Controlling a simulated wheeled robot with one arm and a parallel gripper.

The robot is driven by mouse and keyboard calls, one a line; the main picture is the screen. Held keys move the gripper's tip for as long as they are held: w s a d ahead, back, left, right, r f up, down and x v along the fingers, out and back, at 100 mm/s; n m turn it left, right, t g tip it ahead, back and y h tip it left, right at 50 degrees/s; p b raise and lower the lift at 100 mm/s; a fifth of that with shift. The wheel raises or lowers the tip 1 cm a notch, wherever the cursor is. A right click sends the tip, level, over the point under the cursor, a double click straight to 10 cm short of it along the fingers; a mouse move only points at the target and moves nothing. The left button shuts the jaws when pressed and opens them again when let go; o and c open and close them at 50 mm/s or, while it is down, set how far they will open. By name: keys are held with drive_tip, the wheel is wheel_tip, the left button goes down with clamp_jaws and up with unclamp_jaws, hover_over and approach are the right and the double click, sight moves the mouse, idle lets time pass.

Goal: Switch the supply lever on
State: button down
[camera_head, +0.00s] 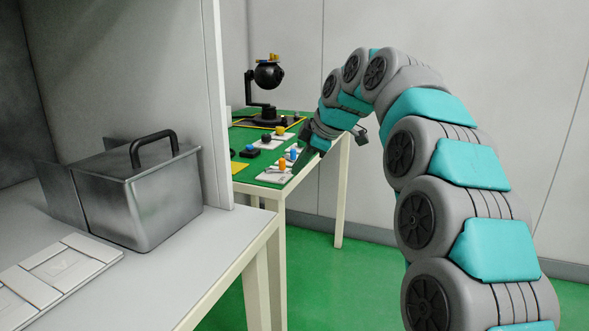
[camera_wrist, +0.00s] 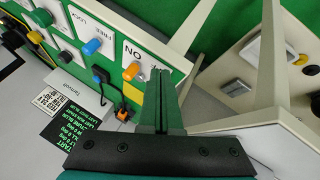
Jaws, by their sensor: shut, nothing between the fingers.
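A panel plate with an orange-tipped lever (camera_wrist: 132,71) shows in the wrist view, beside printed letters that read "ON". The same orange tip shows on the green table in the head view (camera_head: 282,164). A blue-tipped lever (camera_wrist: 93,47) is on the neighbouring plate, marked "FREE" and "LOCK"; it also shows in the head view (camera_head: 293,153). I cannot read a "supply" label. My gripper (camera_wrist: 160,76) is shut and empty, just right of the orange lever. Contact cannot be told. The fingers hide part of the lettering.
The green table (camera_head: 240,140) carries several other controls and a black gimbal device (camera_head: 267,80). A grey metal box (camera_head: 145,195) with a black handle stands on the white bench (camera_head: 215,235) at left. The green floor (camera_head: 345,290) between bench and my arm is clear.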

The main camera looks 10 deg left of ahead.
drive_tip(key=d+r, duration=0.5)
drive_tip(key=r, duration=0.2)
drive_tip(key=shift+s+d+r, duration=0.25)
drive_tip(key=shift+s+r, duration=0.05)
drive_tip(key=shift+s, duration=0.15)
